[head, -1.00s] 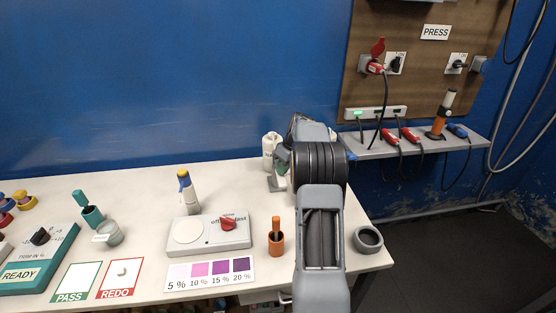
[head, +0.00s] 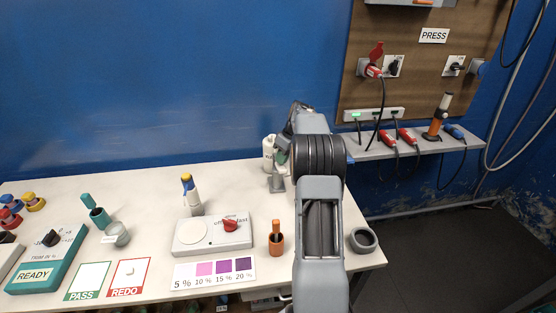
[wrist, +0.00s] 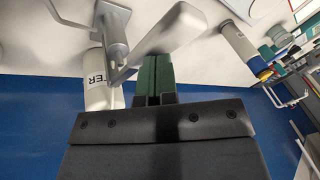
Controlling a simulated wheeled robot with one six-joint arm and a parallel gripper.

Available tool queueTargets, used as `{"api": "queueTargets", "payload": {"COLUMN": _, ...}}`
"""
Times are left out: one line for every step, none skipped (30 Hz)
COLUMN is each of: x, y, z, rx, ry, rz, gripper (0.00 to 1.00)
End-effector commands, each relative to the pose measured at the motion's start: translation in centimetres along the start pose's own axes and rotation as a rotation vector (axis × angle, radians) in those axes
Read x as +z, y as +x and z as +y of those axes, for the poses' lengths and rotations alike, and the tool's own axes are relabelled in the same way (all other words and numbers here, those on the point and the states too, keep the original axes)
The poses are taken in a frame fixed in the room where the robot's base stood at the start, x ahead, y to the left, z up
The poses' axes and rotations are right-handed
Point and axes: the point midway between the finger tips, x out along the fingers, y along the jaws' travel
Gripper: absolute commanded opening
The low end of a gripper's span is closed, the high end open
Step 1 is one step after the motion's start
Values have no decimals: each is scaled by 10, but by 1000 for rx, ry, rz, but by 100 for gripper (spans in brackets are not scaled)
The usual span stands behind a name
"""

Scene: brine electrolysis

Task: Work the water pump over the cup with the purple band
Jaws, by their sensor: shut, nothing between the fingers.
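The water pump shows in the wrist view as a grey post (wrist: 114,42) with a long pale lever (wrist: 165,38) sloping across the top middle. A white bottle (wrist: 97,92) lettered "TER" is beside it. In the head view the white bottle (head: 267,152) and grey pump post (head: 277,183) stand at the table's back right, partly behind my arm. My gripper (wrist: 152,72) has dark green fingers, shut and empty, close to the lever; I cannot tell whether they touch it. In the head view the fingers are largely hidden. I cannot make out a cup with a purple band.
A stirrer (head: 212,235) with a red knob, a purple colour chart (head: 214,271) and an orange holder (head: 276,244) are left of my arm. A grey ring (head: 362,240) sits near the right edge.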

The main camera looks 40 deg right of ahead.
Motion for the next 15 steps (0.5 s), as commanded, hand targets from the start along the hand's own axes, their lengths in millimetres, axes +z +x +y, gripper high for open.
{"api": "queueTargets", "payload": {"x": 0, "y": 0, "z": 0, "rx": -1, "ry": 0, "rz": 0, "gripper": 0}}
{"api": "queueTargets", "payload": {"x": 0, "y": 0, "z": 0, "rx": -1, "ry": 0, "rz": 0, "gripper": 0}}
{"api": "queueTargets", "payload": {"x": -1, "y": -1, "z": 0, "rx": -1, "ry": 0, "rz": 0, "gripper": 0}}
{"api": "queueTargets", "payload": {"x": -1, "y": -3, "z": -1, "rx": -1, "ry": 0, "rz": 0, "gripper": 0}}
{"api": "queueTargets", "payload": {"x": -2, "y": -5, "z": -1, "rx": -1, "ry": 0, "rz": 0, "gripper": 0}}
{"api": "queueTargets", "payload": {"x": -4, "y": -8, "z": -1, "rx": -1, "ry": 0, "rz": 0, "gripper": 0}}
{"api": "queueTargets", "payload": {"x": -5, "y": -11, "z": -1, "rx": -1, "ry": 0, "rz": 0, "gripper": 0}}
{"api": "queueTargets", "payload": {"x": -7, "y": -15, "z": -2, "rx": -1, "ry": 0, "rz": 0, "gripper": 0}}
{"api": "queueTargets", "payload": {"x": -9, "y": -19, "z": -2, "rx": -1, "ry": 0, "rz": 0, "gripper": 0}}
{"api": "queueTargets", "payload": {"x": -10, "y": -21, "z": -2, "rx": -1, "ry": 0, "rz": 0, "gripper": 0}}
{"api": "queueTargets", "payload": {"x": -12, "y": -24, "z": -2, "rx": -1, "ry": 0, "rz": -1, "gripper": 0}}
{"api": "queueTargets", "payload": {"x": -14, "y": -27, "z": -2, "rx": -2, "ry": 0, "rz": -1, "gripper": 0}}
{"api": "queueTargets", "payload": {"x": -15, "y": -30, "z": -2, "rx": -1, "ry": 0, "rz": -1, "gripper": 0}}
{"api": "queueTargets", "payload": {"x": -16, "y": -33, "z": -2, "rx": -1, "ry": 0, "rz": 0, "gripper": 0}}
{"api": "queueTargets", "payload": {"x": -18, "y": -34, "z": -1, "rx": 0, "ry": 0, "rz": 0, "gripper": 0}}
